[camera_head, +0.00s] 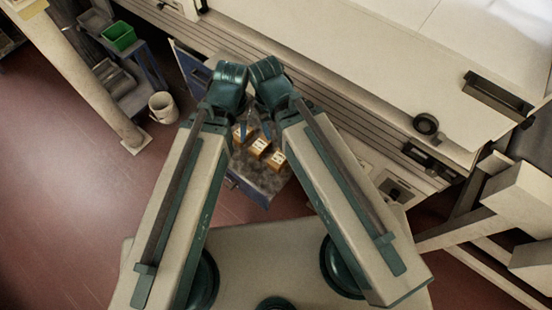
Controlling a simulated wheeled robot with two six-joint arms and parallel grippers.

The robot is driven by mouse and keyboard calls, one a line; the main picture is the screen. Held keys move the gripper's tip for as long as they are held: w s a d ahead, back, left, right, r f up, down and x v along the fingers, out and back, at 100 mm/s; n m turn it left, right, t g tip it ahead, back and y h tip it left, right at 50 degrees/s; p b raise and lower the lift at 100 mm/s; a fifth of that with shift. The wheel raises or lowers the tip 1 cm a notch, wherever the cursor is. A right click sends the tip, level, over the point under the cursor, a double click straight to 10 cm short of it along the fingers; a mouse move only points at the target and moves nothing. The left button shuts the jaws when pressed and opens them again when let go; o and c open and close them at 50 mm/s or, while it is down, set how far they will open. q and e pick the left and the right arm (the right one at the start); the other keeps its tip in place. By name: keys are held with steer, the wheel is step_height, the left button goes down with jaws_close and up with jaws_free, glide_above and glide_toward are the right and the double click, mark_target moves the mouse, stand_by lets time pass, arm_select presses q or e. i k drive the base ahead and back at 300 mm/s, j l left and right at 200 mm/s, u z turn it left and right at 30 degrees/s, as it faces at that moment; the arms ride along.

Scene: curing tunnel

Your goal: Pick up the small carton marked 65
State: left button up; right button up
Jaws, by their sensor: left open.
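Several small orange-and-white cartons lie in a row in an open blue drawer (256,192) below the long machine: one at the back left (241,134), one in the middle (259,147) and one at the front right (277,161). Their markings are too small to read, so I cannot tell which is 65. My left gripper (253,128) is open above the back of the drawer, close to the cartons, partly hidden between my two forearms. I cannot tell whether it touches a carton. My right gripper does not show; its arm hides the drawer's right side.
The long cream machine (380,75) runs along the back, with a black handle (497,95). A green bin (119,36) sits at the upper left.

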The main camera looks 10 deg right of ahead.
mark_target(261, 146)
steer(key=k+l+z, duration=0.1)
steer(key=l+z, duration=0.65)
steer(key=k+j, duration=0.05)
steer(key=j, duration=0.05)
